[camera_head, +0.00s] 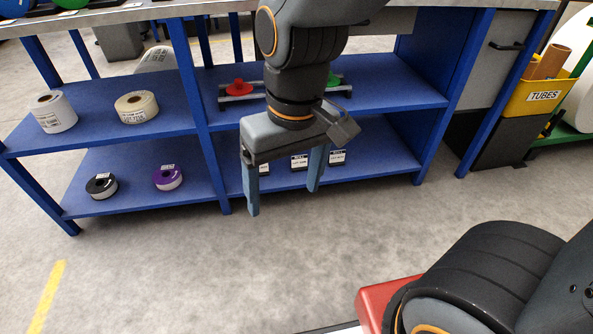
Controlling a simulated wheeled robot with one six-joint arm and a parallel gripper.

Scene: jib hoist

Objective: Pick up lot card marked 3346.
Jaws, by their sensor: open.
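Several small white lot cards with dark edges stand in a row on the lower blue shelf. One card (299,162) shows between my gripper's fingers, another card (337,157) is just right of the right finger, and a third card (264,169) is partly hidden by the left finger. Their print is too small to read, so I cannot tell which is marked 3346. My gripper (283,200) hangs in front of the shelf, pointing down, with its two blue-grey fingers spread wide. It appears empty and apart from the cards.
The blue shelf unit (205,150) has posts and an upper shelf above the cards. Black (101,186) and purple (168,178) rolls sit lower left. Label rolls (53,112) and red (239,87) and green items are above. A yellow TUBES bin (543,96) is right. The floor in front is clear.

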